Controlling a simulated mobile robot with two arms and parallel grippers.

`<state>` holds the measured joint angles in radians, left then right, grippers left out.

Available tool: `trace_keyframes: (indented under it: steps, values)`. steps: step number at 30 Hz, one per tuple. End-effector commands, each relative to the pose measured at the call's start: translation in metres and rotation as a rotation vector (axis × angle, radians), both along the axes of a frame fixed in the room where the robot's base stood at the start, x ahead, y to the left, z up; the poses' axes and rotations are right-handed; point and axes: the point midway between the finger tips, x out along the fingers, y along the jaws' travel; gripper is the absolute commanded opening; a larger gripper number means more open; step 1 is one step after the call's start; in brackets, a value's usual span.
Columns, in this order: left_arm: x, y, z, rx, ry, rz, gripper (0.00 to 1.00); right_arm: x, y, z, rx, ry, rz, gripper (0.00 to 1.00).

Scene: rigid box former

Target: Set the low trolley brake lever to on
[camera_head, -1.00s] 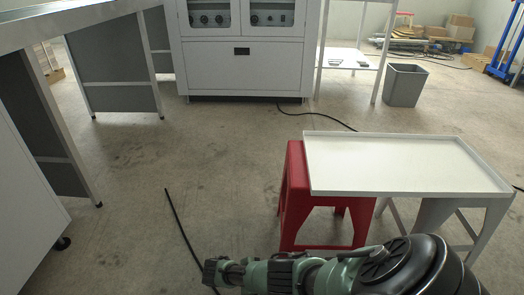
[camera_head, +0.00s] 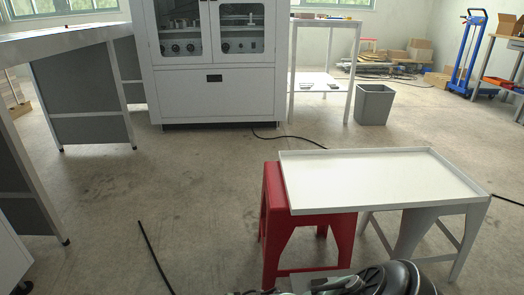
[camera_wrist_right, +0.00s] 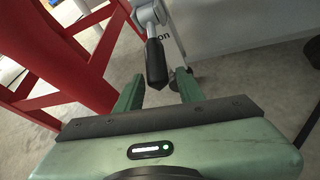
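The brake lever (camera_wrist_right: 155,60) has a black grip on a silver pivot, in the right wrist view. The grip points down toward my right gripper. A printed "on" shows beside it on a pale grey panel (camera_wrist_right: 225,35). My right gripper (camera_wrist_right: 158,88) is open, its two green fingers on either side of the grip's lower end, with gaps visible. Whether the grip is at finger depth is unclear. In the head view, a low white tray-topped table (camera_head: 380,178), perhaps the trolley, stands beyond my right arm. The lever is hidden there. My left gripper is not in view.
A red stool-like frame (camera_head: 273,215) stands against the white top's left side. It also shows at left in the right wrist view (camera_wrist_right: 50,60). Black cables lie on the floor. A white cabinet (camera_head: 215,95) and grey bin (camera_head: 374,104) stand behind. Left-centre floor is mostly clear.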

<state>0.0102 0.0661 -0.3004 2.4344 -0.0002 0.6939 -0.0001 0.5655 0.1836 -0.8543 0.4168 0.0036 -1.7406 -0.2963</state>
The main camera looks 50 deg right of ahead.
Motion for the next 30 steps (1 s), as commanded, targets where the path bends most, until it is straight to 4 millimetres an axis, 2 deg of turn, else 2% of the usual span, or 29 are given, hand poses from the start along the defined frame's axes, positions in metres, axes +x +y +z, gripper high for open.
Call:
trace_keyframes:
  steps: [11,16,24,30]
  values:
    - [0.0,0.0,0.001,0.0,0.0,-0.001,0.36,0.002,0.002,0.003,-0.002,0.0,-0.001,0.43]
    - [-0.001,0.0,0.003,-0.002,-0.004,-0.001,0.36,0.014,0.021,0.013,0.0,-0.001,-0.001,0.43]
    - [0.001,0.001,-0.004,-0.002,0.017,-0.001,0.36,0.034,0.053,0.03,-0.001,0.0,-0.002,0.43]
    - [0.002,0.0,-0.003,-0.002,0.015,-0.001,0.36,0.038,0.06,0.034,-0.001,0.001,-0.001,0.43]
